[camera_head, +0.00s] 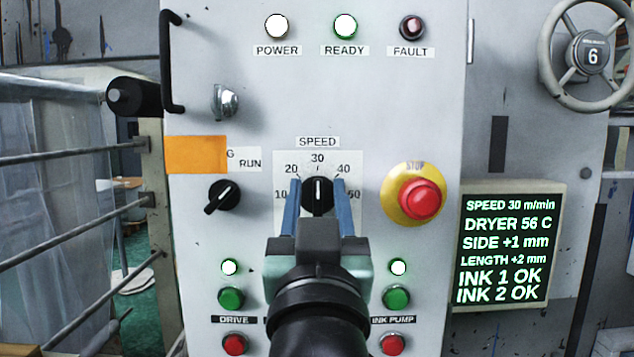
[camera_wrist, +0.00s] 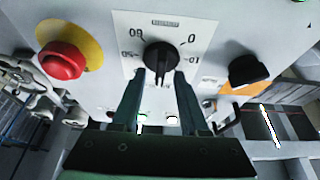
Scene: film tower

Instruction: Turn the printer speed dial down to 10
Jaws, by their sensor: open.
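The black speed dial (camera_head: 317,194) sits on a white scale plate (camera_head: 288,160) on the grey control panel. Its white mark points straight up at 30. In the wrist view the dial (camera_wrist: 160,57) lies just beyond the fingertips. My gripper (camera_head: 318,186) is open, with one blue-grey finger on each side of the dial; it also shows in the wrist view (camera_wrist: 160,74). I cannot tell whether the fingers touch the dial. The display screen (camera_head: 505,245) reads SPEED 30 m/min.
A red stop button (camera_head: 419,199) on a yellow disc is close right of the dial. A black selector knob (camera_head: 223,196) and an orange tag (camera_head: 196,155) are to its left. Green buttons (camera_head: 231,298) and red buttons (camera_head: 235,344) are below. A black handle (camera_head: 168,62) stands out at upper left.

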